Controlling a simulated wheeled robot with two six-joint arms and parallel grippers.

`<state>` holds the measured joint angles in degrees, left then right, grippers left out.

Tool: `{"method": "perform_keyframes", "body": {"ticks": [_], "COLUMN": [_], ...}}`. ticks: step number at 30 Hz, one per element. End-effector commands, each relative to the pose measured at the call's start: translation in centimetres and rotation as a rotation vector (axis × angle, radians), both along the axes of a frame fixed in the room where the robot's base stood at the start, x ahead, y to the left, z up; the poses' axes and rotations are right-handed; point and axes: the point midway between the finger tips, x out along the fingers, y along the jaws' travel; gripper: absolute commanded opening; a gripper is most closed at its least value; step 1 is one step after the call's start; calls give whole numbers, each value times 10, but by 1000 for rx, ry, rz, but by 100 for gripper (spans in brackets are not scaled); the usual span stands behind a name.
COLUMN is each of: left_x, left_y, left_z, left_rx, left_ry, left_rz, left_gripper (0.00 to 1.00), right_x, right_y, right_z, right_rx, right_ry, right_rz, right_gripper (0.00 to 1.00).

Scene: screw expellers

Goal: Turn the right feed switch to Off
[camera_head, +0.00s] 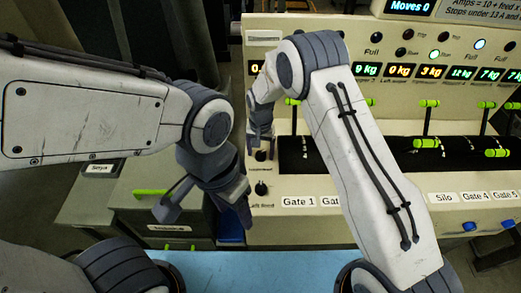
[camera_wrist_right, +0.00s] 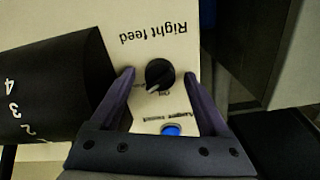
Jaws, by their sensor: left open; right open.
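In the right wrist view, the right feed switch (camera_wrist_right: 159,74) is a round black knob with a pale pointer mark, under an upside-down "Right feed" label. The mark points down and slightly left in that picture. Small print beside it is too blurred to read surely. My right gripper (camera_wrist_right: 158,78) is open, with one finger on each side of the knob. I cannot tell whether the fingers touch it. In the head view, my right gripper (camera_head: 261,145) is at the panel's left end. My left gripper (camera_head: 205,207) is open and empty, left of the panel.
A blue button (camera_wrist_right: 171,130) lies near the knob, between my right fingers. A black drum (camera_wrist_right: 55,85) with numerals is at left. In the head view, the left feed knob (camera_head: 261,188) sits below my right gripper, and green-handled levers (camera_head: 428,103) stand along the machine.

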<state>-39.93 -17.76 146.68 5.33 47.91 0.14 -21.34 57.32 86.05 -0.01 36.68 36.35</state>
Motion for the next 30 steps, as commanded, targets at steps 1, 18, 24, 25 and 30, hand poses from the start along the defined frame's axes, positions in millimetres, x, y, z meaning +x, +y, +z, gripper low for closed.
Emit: {"method": "perform_keyframes", "body": {"ticks": [1, 18, 24, 25, 30], "left_x": [0, 0, 0, 0, 0], "left_y": [0, 0, 0, 0, 0], "left_z": [0, -1, -5, -5, -12], "left_rx": [0, 0, 0, 0, 0], "left_ry": [0, 0, 0, 0, 0], "left_rz": [0, 0, 0, 0, -1], "left_gripper": [61, 61, 61, 61, 61], "right_x": [0, 0, 1, 1, 1], "right_y": [0, 0, 0, 0, 0], "right_z": [-1, 0, -1, -1, -1], "right_rx": [0, 1, 0, 1, 1], "right_ry": [0, -1, -2, -2, -3], "right_rz": [0, 6, 59, 72, 185], "right_gripper": [79, 0, 0, 0, 0]}}
